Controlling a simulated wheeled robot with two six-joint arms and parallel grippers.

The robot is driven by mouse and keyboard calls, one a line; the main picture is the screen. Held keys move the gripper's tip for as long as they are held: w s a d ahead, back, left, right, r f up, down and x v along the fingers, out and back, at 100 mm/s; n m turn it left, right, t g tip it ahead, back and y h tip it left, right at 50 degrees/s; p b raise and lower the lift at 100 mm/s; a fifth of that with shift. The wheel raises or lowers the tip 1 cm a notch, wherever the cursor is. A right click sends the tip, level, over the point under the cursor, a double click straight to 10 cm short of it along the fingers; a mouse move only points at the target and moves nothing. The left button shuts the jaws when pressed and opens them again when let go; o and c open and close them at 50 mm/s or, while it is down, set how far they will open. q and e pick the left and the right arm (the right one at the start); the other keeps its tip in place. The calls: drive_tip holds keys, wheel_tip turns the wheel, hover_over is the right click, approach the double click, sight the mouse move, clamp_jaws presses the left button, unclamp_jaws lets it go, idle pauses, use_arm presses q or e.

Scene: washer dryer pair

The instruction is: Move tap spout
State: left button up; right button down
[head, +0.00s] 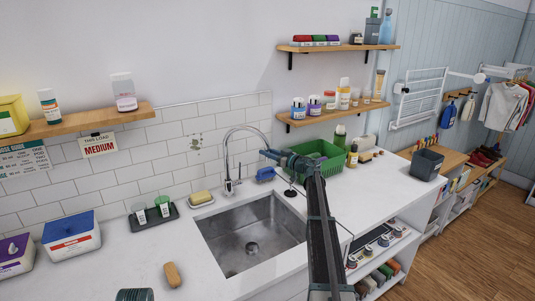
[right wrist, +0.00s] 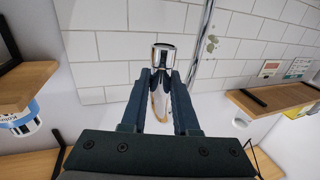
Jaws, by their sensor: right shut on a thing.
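The chrome tap has a tall curved spout (head: 241,129) that arches over the steel sink (head: 232,262), its tip toward the right side of the basin. My right gripper (head: 268,153) reaches up from the front and is shut on the spout's end. In the right wrist view the chrome spout end (right wrist: 163,55) sits between the fingertips of my right gripper (right wrist: 160,76). The fingers and arm partly hide the spout tip in the head view. My left gripper's jaws do not show.
A green basket (head: 318,157) stands right behind my right arm. A soap dish (head: 201,200) and a dark tray with cups (head: 152,217) sit left of the tap. A brush (head: 172,274) lies at the front. Shelves (head: 95,120) hang on the wall.

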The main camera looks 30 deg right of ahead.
drive_tip(key=c, duration=0.7)
unclamp_jaws()
drive_tip(key=v, duration=1.3)
drive_tip(key=shift+s+d, duration=0.25)
drive_tip(key=shift+s, duration=0.1)
